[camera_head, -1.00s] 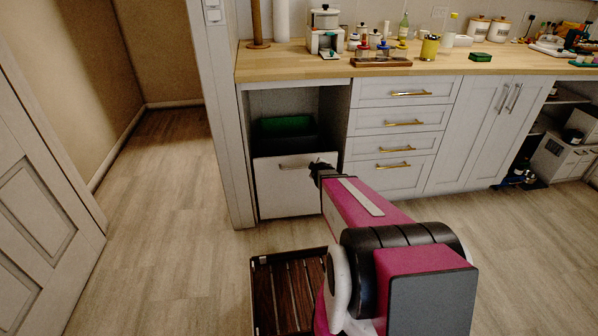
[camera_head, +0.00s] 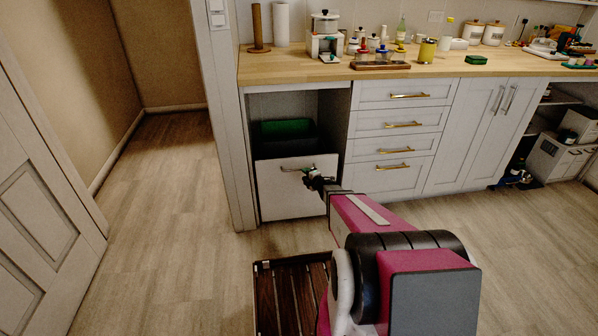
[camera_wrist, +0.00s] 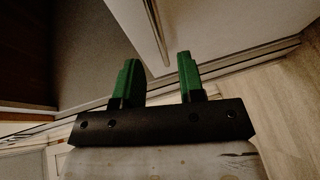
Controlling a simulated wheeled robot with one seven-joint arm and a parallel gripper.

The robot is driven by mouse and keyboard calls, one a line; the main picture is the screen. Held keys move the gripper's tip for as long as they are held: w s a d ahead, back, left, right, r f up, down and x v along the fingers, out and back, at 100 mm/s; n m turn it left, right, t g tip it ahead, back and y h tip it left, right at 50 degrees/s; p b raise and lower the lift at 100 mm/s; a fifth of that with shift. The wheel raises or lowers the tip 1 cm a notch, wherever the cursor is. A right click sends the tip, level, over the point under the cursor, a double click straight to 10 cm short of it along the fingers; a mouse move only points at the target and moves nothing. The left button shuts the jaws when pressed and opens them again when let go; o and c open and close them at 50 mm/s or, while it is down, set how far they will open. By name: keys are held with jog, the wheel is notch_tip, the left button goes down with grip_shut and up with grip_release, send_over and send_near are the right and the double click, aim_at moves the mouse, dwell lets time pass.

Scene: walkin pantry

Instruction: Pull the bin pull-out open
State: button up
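The bin pull-out (camera_head: 285,200) is a low white front panel with a metal bar handle (camera_head: 290,168) near its top edge. It sits in the left bay of the lower cabinets, and a dark bin with a green top (camera_head: 286,128) stands behind it. My gripper (camera_head: 309,174) is at the right part of the handle. In the wrist view my gripper (camera_wrist: 158,72) has two green fingers spread apart. The handle (camera_wrist: 158,30) runs down toward the gap between them, with its near end by the fingertips. I cannot tell whether a finger touches it.
A slatted dark wooden crate (camera_head: 292,295) sits low in front, beside my arm. A drawer stack (camera_head: 400,125) stands right of the bay. A white door (camera_head: 45,200) is at the left. The floor (camera_head: 180,240) between door and cabinets is clear. The countertop (camera_head: 290,65) holds several items.

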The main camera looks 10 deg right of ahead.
aim_at(292, 165)
jog(key=x, duration=0.7)
grip_shut()
